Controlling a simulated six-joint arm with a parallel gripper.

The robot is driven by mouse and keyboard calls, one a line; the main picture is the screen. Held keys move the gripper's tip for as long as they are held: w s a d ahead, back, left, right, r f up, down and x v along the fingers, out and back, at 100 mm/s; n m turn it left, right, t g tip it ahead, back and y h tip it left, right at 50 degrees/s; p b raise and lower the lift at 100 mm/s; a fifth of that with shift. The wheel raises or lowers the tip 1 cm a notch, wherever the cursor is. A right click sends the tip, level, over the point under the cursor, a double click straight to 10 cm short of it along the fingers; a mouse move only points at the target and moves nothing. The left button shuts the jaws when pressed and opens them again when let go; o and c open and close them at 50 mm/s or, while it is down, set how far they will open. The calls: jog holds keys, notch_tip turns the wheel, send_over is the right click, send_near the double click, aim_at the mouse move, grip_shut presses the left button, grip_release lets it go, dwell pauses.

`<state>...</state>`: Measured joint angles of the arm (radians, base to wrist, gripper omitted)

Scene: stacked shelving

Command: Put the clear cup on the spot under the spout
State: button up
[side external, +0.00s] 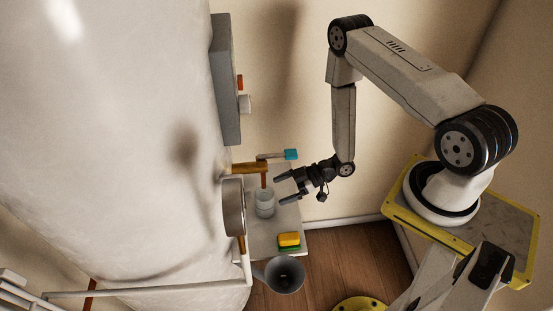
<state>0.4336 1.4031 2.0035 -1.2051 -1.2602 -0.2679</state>
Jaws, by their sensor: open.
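The clear cup (264,206) stands upright on a pale shelf (262,238), on the left of my gripper. The brown spout (264,179) comes out of the large white tank and points down above the cup in the picture. The marked spot is not visible, so I cannot tell whether the cup covers it. My gripper (280,190) is open and empty, with its fingers pointing left toward the cup and spout. A small gap seems to lie between the fingertips and the cup.
A blue-ended valve handle (290,154) sits just above the spout. A yellow and green sponge-like block (289,240) lies on the shelf's front part. A dark grey funnel or bucket (285,275) is below it. The white tank (120,150) fills the left. A grey panel (226,80) hangs on it.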

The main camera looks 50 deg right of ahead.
jog(key=shift+v, duration=2.65)
jog(key=shift+w, duration=0.1)
jog(key=w+d+r+m+g+h, duration=0.2)
jog(key=w+d+r+m+h, duration=0.25)
jog(key=w+r+h, duration=0.4)
jog(key=s+a+r+m+g+h, duration=0.1)
jog(key=s+a+r+m+g, duration=0.1)
jog(key=s+r, duration=0.3)
jog(key=s+a+r+m+g, duration=0.2)
jog(key=s+r, duration=0.4)
jog(key=r, duration=0.4)
jog(key=a+m, duration=0.1)
jog(key=a, duration=0.1)
jog(key=shift+a+h, duration=0.25)
jog(key=shift+h, duration=0.1)
